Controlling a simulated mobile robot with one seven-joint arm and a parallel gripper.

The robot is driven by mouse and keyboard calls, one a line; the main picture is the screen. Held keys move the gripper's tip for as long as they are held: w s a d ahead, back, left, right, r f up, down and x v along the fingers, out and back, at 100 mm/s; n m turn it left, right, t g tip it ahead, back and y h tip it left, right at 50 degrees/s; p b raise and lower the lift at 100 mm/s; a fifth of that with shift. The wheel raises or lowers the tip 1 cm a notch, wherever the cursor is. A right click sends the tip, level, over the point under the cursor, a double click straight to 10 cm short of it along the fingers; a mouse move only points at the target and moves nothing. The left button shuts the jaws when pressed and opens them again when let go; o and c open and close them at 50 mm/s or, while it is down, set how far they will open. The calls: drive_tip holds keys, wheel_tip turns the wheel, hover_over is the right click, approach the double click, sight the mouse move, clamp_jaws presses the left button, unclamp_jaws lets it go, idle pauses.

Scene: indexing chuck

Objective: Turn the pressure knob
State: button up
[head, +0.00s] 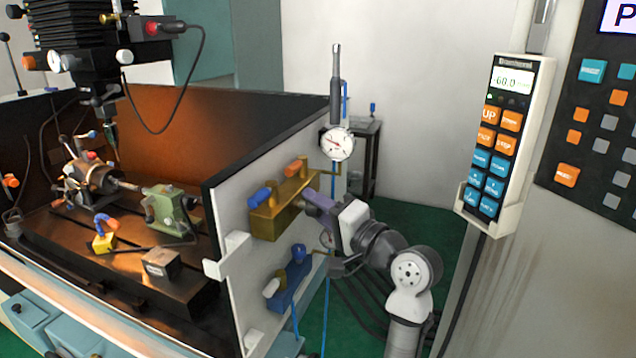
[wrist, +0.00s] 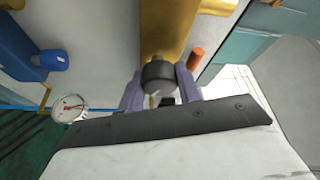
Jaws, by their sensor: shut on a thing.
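A gold valve block (head: 284,212) is mounted on the pale side panel of the machine enclosure, and it fills the top middle of the wrist view (wrist: 168,30). A dark round knob (wrist: 160,76) sticks out of its end. My gripper (head: 314,203) reaches the block from the right. In the wrist view its purple fingers (wrist: 160,88) stand on both sides of the dark knob and are shut on it. In the head view the knob is hidden by the gripper. A round white dial gauge (head: 338,143) hangs above the block, and it also shows in the wrist view (wrist: 69,107).
The gold block carries a blue handle (head: 259,197) and an orange handle (head: 293,169) close to my gripper. A blue block with a blue knob (head: 298,251) sits below. A pendant with buttons (head: 495,140) hangs at the right. Green floor lies open behind my arm.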

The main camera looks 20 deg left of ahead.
drive_tip(key=m+h+p, duration=0.1)
drive_tip(key=m+p, duration=0.1)
drive_tip(key=p, duration=0.2)
drive_tip(key=shift+r+m+p, duration=0.2)
drive_tip(key=shift+m+p, duration=0.2)
drive_tip(key=shift+f, duration=0.1)
drive_tip(key=shift+f+m+g+p, duration=0.15)
drive_tip(key=shift+m+g+p, duration=0.15)
drive_tip(key=shift+p, duration=0.1)
drive_tip(key=o, duration=1)
drive_tip(key=shift+c, duration=0.2)
drive_tip(key=shift+d, duration=0.15)
drive_tip(key=b+v, duration=0.4)
drive_tip(key=v, duration=0.9)
drive_tip(key=shift+s+d+r, duration=0.2)
drive_tip(key=shift+s+d, duration=0.05)
